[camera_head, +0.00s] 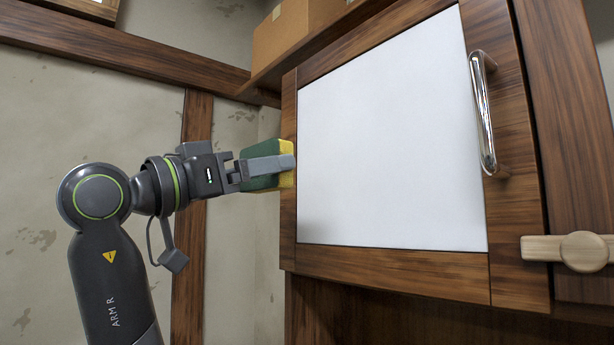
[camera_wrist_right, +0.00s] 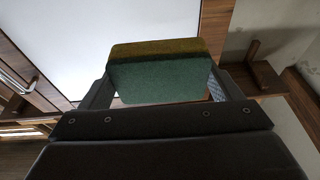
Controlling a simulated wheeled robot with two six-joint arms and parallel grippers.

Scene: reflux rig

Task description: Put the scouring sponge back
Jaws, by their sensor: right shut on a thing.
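The scouring sponge (camera_head: 262,180), green with a yellow layer, is in the head view left of the white-panelled cabinet door. My right gripper (camera_head: 268,168), on the arm marked ARM R, is shut on it. In the right wrist view the sponge (camera_wrist_right: 160,80) sits between the two fingers, with its yellow layer away from the palm. The yellow face is close to the door's wooden left edge; I cannot tell whether they touch. My left gripper is not in view.
The wood-framed cabinet door (camera_head: 390,130) looks shut. It has a chrome handle (camera_head: 484,110), and a wooden turn latch (camera_head: 580,250) is at the right. A cardboard box (camera_head: 290,30) stands on a shelf above. A wooden peg (camera_wrist_right: 252,50) shows in the wrist view.

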